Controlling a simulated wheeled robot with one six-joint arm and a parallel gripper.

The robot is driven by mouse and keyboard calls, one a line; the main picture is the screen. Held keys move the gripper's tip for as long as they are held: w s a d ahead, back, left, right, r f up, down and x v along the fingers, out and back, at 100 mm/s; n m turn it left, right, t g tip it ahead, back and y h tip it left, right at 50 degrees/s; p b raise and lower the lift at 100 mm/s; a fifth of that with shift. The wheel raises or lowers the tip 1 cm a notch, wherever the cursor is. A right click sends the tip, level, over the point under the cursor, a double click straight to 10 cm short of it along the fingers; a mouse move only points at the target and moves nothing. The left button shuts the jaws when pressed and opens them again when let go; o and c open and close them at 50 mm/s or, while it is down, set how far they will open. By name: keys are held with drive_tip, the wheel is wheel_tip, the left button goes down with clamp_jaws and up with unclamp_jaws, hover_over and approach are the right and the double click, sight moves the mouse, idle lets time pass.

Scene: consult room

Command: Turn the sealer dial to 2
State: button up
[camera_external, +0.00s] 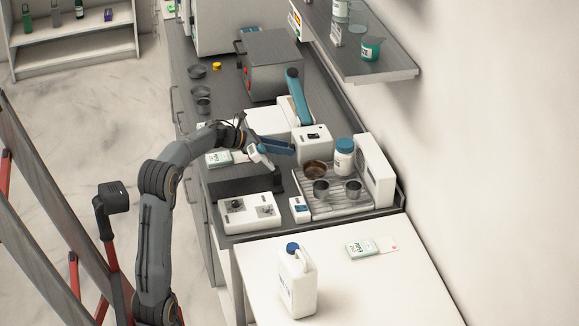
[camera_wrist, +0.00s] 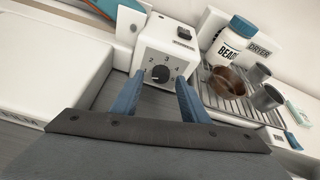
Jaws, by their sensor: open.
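The sealer dial (camera_wrist: 160,74) is a round black knob on the front of a small white box, with numbers printed around it on a grey plate. In the external view the white box (camera_external: 314,145) stands at the middle of the counter, and its dial face is not clear there. My gripper (camera_wrist: 155,95) has two blue fingers, open, one on each side of the dial in the wrist view. The fingers appear short of the knob, and I see no contact. In the external view my gripper (camera_external: 292,147) points right toward the box. The exact dial setting is hard to read.
Right of the box, a wire rack (camera_wrist: 238,104) holds a white blue-lidded jar (camera_wrist: 229,42), a brown bowl (camera_wrist: 226,79) and metal cups (camera_wrist: 264,97). A white dryer unit (camera_external: 375,170) stands behind. The sealer's blue arm (camera_external: 298,97) rises left of the box.

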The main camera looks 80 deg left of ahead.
drive_tip(key=shift+w, duration=0.2)
drive_tip(key=shift+c, duration=0.2)
clamp_jaws()
drive_tip(key=shift+m, duration=0.3)
drive_tip(key=m+b, duration=0.1)
drive_tip(key=m+y+b, duration=0.1)
drive_tip(key=y+b, duration=0.1)
drive_tip(key=b, duration=0.1)
drive_tip(key=shift+d+f+m, duration=0.25)
drive_tip(key=shift+m, duration=0.15)
drive_tip(key=m+y+b, duration=0.1)
drive_tip(key=b, duration=0.3)
drive_tip(key=shift+m+y, duration=0.3)
drive_tip(key=shift+m, duration=0.1)
drive_tip(key=shift+r, duration=0.1)
